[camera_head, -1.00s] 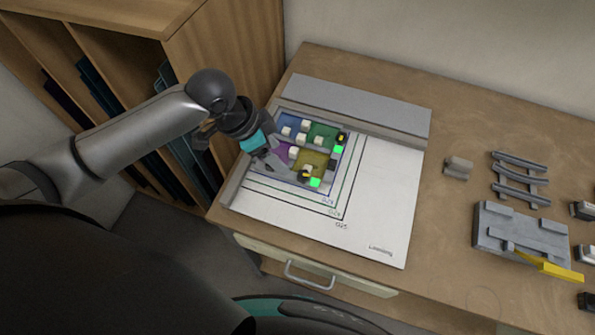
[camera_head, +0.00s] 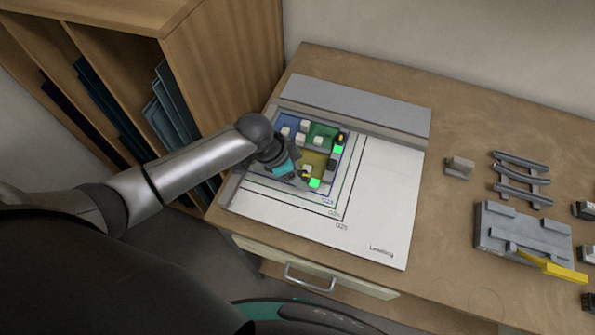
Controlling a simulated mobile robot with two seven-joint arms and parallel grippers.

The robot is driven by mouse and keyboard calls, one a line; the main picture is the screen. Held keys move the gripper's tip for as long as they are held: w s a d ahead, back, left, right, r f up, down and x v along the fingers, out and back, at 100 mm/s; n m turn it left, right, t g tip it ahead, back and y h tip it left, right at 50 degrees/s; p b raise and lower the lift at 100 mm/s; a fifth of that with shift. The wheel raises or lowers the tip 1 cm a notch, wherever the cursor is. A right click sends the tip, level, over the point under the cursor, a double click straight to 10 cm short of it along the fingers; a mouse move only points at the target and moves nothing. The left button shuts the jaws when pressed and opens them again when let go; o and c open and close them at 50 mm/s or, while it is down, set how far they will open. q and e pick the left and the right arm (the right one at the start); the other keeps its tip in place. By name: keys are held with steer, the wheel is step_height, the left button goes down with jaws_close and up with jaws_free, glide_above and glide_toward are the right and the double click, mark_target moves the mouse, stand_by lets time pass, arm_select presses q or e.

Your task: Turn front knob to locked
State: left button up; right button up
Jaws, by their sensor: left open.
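The front knob (camera_head: 305,174) is a small yellow and dark piece at the near right of the coloured glass panel (camera_head: 318,159), beside a bright green square (camera_head: 314,183). A second yellow and dark knob (camera_head: 340,138) sits at the panel's far right, with another green square (camera_head: 338,149) by it. My left gripper (camera_head: 300,182) is open, low over the panel's near edge, with its fingertips close to the front knob. I cannot tell whether they touch it. The gripper and wrist hide the panel's near left part. My right gripper is not in view.
The panel lies on a white sheet (camera_head: 384,205) with nested outlines. Several pale blocks stand on it. A grey bar (camera_head: 355,105) runs behind. To the right are a grey block (camera_head: 459,167), a rack (camera_head: 521,179) and a grey fixture with a yellow lever (camera_head: 552,268). A wooden shelf (camera_head: 225,60) stands left.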

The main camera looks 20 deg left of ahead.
arm_select(q)
jaws_close()
stand_by(0.5)
